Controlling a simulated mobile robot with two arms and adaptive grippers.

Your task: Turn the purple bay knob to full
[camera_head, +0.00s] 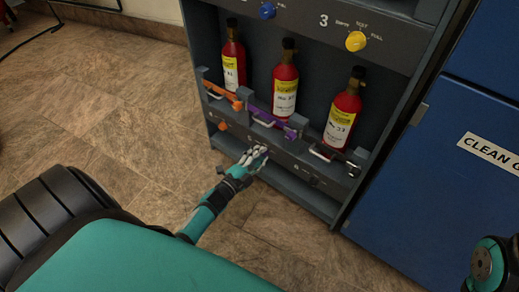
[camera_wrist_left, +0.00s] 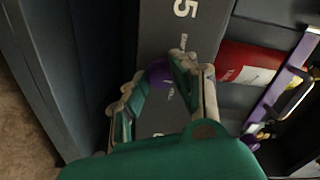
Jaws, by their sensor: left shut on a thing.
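The purple bay knob (camera_wrist_left: 160,73) sits on the grey panel (camera_wrist_left: 185,28) under a white "5", between my fingers in the left wrist view. My left gripper (camera_wrist_left: 158,80) is shut on the knob, with a finger on each side. In the head view my left gripper (camera_head: 256,153) is at the lower panel below the middle bottle, and its fingers hide the knob there. The knob's pointer and most of the panel lettering are hidden or too small to read. My right gripper is not in view; only part of my right arm shows at the lower right.
Several red bottles stand in the rack, the middle one (camera_head: 285,80) behind a purple latch bar (camera_head: 268,120). An orange knob (camera_head: 223,126) is left on the same panel. Blue (camera_head: 267,10) and yellow (camera_head: 355,41) knobs are above. A blue cabinet (camera_head: 440,165) stands right.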

